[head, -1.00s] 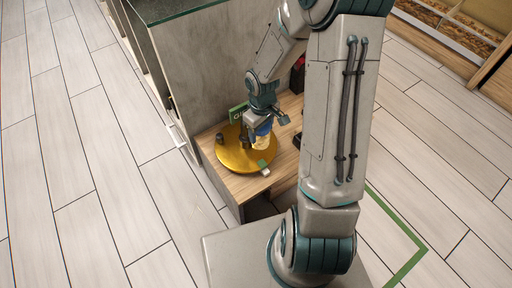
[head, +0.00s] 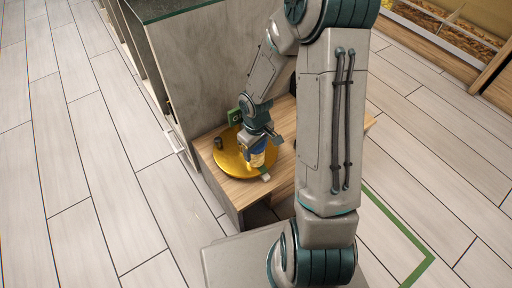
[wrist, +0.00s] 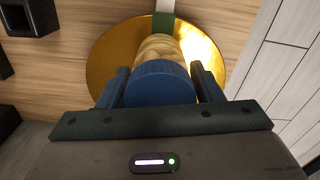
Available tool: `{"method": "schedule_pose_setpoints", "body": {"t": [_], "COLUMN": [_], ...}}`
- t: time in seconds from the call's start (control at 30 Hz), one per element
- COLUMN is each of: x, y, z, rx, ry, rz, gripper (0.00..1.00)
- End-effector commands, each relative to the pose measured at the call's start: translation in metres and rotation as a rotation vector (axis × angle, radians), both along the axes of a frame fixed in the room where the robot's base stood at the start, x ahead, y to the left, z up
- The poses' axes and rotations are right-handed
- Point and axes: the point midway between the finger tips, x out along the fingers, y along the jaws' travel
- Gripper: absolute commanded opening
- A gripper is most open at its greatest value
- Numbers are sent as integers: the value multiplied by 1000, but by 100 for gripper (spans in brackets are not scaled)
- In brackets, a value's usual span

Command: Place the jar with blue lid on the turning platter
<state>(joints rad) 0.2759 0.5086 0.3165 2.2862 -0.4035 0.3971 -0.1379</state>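The jar with blue lid (wrist: 160,82) is between the fingers of my gripper (wrist: 160,88) in the wrist view, with both fingers against the sides of its lid. Its pale yellow body points away from the wrist camera. In the head view the jar (head: 258,159) hangs below my gripper (head: 259,146), over the front right part of the gold turning platter (head: 231,167). The platter also shows behind the jar in the wrist view (wrist: 108,58). I cannot tell whether the jar's base touches the platter.
A small dark object (head: 218,143) stands at the platter's left side. A white and green strip (wrist: 164,16) lies at the platter's edge. Dark objects (wrist: 28,16) are on the wooden table to the left in the wrist view.

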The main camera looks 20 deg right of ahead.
Motion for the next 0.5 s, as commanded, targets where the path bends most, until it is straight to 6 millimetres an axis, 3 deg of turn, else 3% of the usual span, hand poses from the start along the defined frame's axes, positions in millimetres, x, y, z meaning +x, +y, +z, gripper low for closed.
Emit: {"method": "schedule_pose_setpoints", "body": {"t": [0.03, 0.07, 0.37, 0.5], "x": [0, 0, 0, 1], "y": [0, 0, 0, -1], "z": [0, 0, 1, 14], "rx": [0, 0, 0, 0], "ry": [0, 0, 0, -2], "rz": [0, 0, 0, -2], "gripper": [73, 81, 81, 81]}}
